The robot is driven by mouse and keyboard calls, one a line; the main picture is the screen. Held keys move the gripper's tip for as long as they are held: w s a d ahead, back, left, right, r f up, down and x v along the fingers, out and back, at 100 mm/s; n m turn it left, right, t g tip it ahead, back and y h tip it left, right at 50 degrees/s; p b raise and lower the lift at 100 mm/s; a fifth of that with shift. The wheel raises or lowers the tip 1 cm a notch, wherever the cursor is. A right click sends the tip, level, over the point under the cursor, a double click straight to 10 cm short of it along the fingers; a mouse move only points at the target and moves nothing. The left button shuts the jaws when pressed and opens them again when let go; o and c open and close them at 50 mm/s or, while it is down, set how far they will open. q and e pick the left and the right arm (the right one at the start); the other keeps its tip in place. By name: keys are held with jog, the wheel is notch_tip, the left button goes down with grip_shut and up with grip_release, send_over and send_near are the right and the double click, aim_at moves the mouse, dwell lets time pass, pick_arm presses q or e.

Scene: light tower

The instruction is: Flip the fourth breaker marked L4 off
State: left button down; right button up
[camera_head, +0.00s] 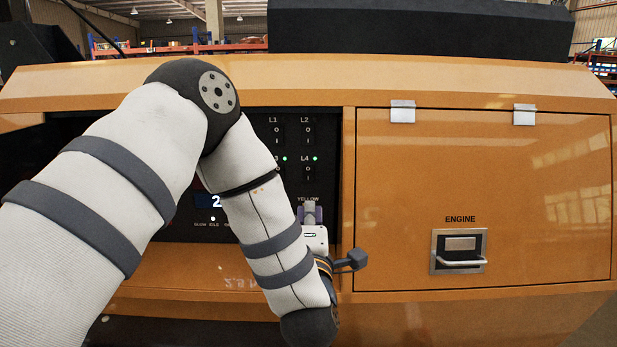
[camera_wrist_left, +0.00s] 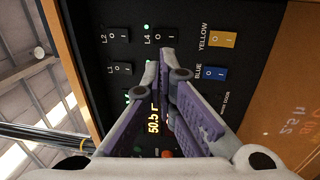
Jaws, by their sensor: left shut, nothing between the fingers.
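The L4 breaker (camera_head: 308,172) is a black rocker marked O and I on the dark panel, with a lit green lamp beside its label. In the left wrist view the L4 breaker (camera_wrist_left: 161,40) appears sideways, just above my fingertips, its lamp also green. Which way its rocker leans is too small to tell. My left gripper (camera_head: 311,210) is shut and empty, pointing at the panel below L4, over the YELLOW switch area. In the wrist view its closed fingertips (camera_wrist_left: 164,68) hide the L3 area. I cannot tell if they touch the panel. My right gripper is not in view.
Breakers L1 (camera_head: 277,133) and L2 (camera_head: 306,133) sit above. The yellow switch (camera_wrist_left: 222,39) and blue switch (camera_wrist_left: 215,73) are close by in the wrist view. The panel is recessed in an orange housing; an ENGINE door (camera_head: 540,190) stands at right.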

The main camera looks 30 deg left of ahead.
aim_at(310, 171)
pick_arm(q)
jog(key=b+x, duration=0.1)
jog(key=x, duration=1.2)
jog(key=shift+f, duration=0.15)
jog(key=shift+w+a+r, duration=0.2)
jog(key=shift+w+a, duration=0.05)
jog(key=shift+w, duration=0.2)
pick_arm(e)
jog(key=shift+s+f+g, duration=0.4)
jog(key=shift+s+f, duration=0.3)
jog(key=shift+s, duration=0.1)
